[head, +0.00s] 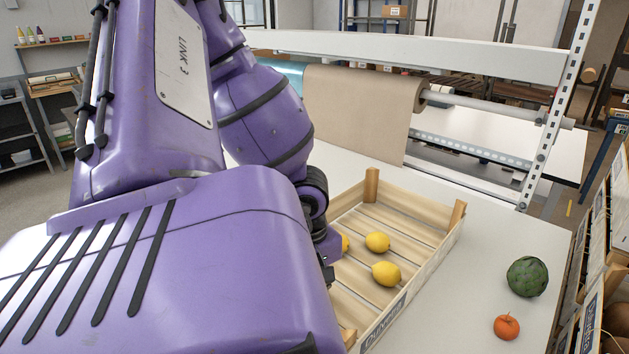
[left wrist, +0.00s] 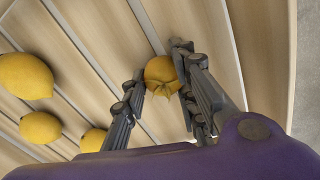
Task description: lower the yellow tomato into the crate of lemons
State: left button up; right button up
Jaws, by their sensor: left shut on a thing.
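The yellow tomato (left wrist: 161,72) shows in the left wrist view between the two fingers of my left gripper (left wrist: 158,82), which is shut on it. Its leafy stem end faces the camera. Slats of the wooden crate (head: 431,269) lie beyond it; whether it touches them I cannot tell. In the head view my arm hides most of the left gripper (head: 327,266), at the crate's left part. Lemons (head: 386,273) lie on the crate floor; in the left wrist view several lemons (left wrist: 26,76) are left of the fingers. A yellow piece (head: 345,243) peeks out beside the gripper, too hidden to identify. My right gripper is out of view.
A green knobbly fruit (head: 527,277) and an orange-red tomato (head: 507,326) lie on the white table (head: 480,260) right of the crate. A kraft paper roll (head: 362,108) on a metal frame stands behind. The crate has raised corner posts; its right part is bare.

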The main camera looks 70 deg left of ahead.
pick_arm(q)
jog(key=o, duration=1.1)
jog(key=shift+o, duration=0.2)
jog(key=r, duration=0.7)
jog(key=shift+s+d+r, duration=0.1)
jog(key=shift+s+r, duration=0.15)
jog(key=shift+r, duration=0.05)
